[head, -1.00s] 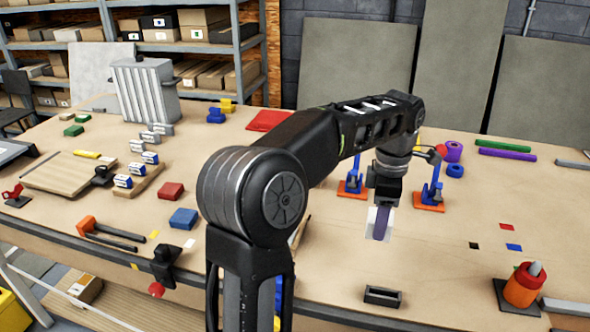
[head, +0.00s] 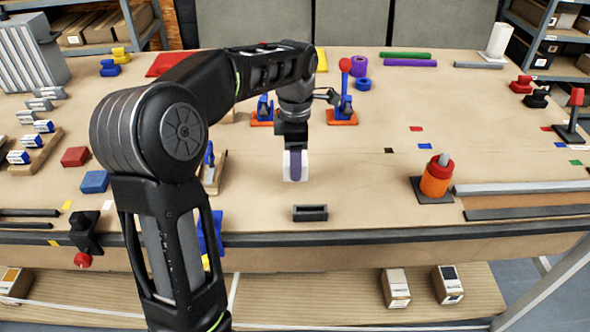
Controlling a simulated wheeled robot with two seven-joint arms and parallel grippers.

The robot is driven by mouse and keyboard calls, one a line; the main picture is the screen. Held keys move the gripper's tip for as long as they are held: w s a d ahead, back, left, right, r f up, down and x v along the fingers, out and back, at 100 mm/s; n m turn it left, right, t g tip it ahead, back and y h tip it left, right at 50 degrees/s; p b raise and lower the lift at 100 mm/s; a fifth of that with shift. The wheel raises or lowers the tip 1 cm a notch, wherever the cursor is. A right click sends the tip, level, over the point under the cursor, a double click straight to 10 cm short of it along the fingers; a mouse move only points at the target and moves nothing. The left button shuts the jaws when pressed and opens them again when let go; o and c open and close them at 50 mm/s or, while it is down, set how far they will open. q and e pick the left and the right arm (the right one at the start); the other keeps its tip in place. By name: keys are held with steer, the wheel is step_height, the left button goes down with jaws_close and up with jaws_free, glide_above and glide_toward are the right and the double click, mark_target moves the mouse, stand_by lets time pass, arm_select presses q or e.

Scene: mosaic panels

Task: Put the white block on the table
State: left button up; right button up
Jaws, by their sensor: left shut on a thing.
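My left gripper (head: 295,168) points down over the middle of the table (head: 365,185). It is shut on the white block (head: 304,171), whose white edges show on both sides of a purple-grey finger. The finger hides the middle of the block. The block is at or just above the table top; I cannot tell whether it touches. My right gripper is not in view.
A small black open holder (head: 310,213) lies just in front of the block. Two blue clamps on orange bases (head: 342,118) stand behind it. An orange cylinder (head: 436,178) stands to the right. Bare table lies between.

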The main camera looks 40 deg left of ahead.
arm_select(q)
step_height(320, 180, down, 3)
steer(key=shift+f, duration=0.2)
steer(key=o, duration=1.4)
steer(key=shift+f, duration=0.1)
